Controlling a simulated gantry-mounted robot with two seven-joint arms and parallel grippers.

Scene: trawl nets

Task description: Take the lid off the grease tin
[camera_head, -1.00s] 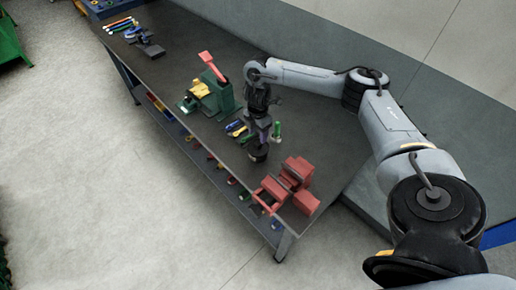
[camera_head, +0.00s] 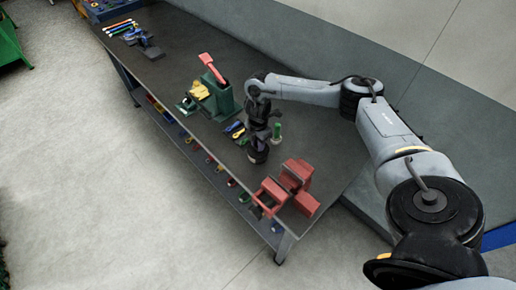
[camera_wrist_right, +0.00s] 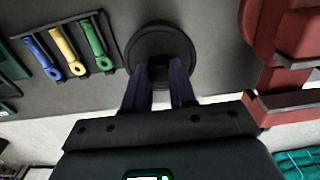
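The grease tin (camera_head: 258,156) is a small dark round tin near the front edge of the bench. In the right wrist view its black round top (camera_wrist_right: 160,34) lies just past my fingertips. My right gripper (camera_head: 259,138) points down over the tin. In the right wrist view its two purple-grey fingers (camera_wrist_right: 161,66) stand apart, overlapping the near part of the top. I cannot tell whether the fingertips touch the lid. The lid's seam and the tin's sides are mostly hidden. My left gripper is not in view.
A red vise (camera_head: 290,187) stands close to the right of the tin. Blue, yellow and green-handled tools (camera_wrist_right: 65,50) lie to its left. A green machine (camera_head: 215,97) with a red lever stands farther back. The bench's front edge is near.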

